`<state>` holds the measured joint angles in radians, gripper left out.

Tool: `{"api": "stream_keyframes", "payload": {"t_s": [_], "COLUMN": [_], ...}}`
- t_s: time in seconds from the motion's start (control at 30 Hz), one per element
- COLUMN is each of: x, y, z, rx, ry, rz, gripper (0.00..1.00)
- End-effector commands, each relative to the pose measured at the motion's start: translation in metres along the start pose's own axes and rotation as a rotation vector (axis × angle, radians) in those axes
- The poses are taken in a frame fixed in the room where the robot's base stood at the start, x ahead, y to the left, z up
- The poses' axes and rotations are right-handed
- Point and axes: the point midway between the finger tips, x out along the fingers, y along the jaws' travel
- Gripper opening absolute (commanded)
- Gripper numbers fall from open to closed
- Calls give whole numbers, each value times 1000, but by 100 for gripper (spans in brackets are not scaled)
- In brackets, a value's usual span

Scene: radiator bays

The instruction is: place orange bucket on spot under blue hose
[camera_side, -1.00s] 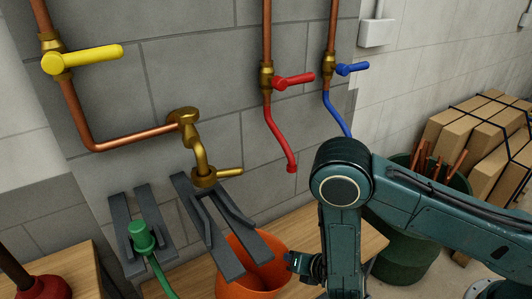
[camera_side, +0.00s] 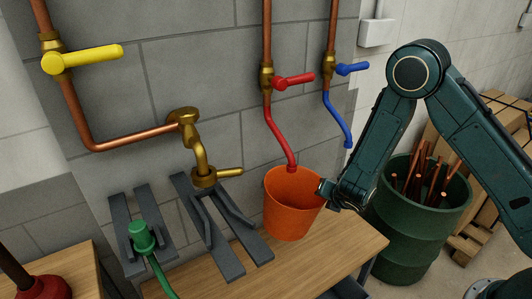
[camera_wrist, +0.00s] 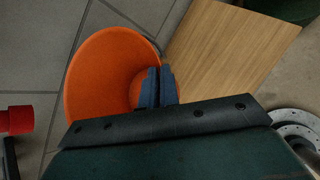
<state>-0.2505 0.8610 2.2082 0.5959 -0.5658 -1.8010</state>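The orange bucket (camera_side: 290,208) is upright, with the end of the red hose (camera_side: 280,140) over its mouth. My gripper (camera_side: 325,192) is at the right side of its rim. In the wrist view, the fingers (camera_wrist: 158,88) are closed together on the wall of the bucket (camera_wrist: 92,85). I cannot tell whether the bucket's base touches the wooden bench (camera_side: 345,238). The blue hose (camera_side: 340,125) hangs to the right of the bucket, above my gripper and the bench's right part. No marked spot shows under it.
Grey rails (camera_side: 228,245) lie on the bench left of the bucket, under the brass tap (camera_side: 203,165). A green hose fitting (camera_side: 142,238) sits further left. A green barrel of copper pipes (camera_side: 410,230) stands off the bench's right end. The bench's right part is clear.

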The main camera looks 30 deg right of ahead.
Motion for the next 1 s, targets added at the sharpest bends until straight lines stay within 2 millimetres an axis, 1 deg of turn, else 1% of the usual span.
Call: {"api": "stream_keyframes", "payload": {"t_s": [0.03, 0.3, 0.4, 0.5, 0.6, 0.7, 0.83, 1.0], "x": [1, -2, -6, -10, -14, -16, -18, -16], "y": [-6, -48, -64, -76, -86, -92, -94, -95], "z": [19, 99, 123, 142, 155, 162, 166, 164], "rx": [18, 61, 70, 76, 79, 80, 79, 78], "ry": [-16, -61, -71, -78, -82, -83, -83, -83], "rz": [-25, -167, -210, -243, -266, -281, -286, -287], "gripper": [0, 0, 0, 0, 0, 0, 0, 0]}}
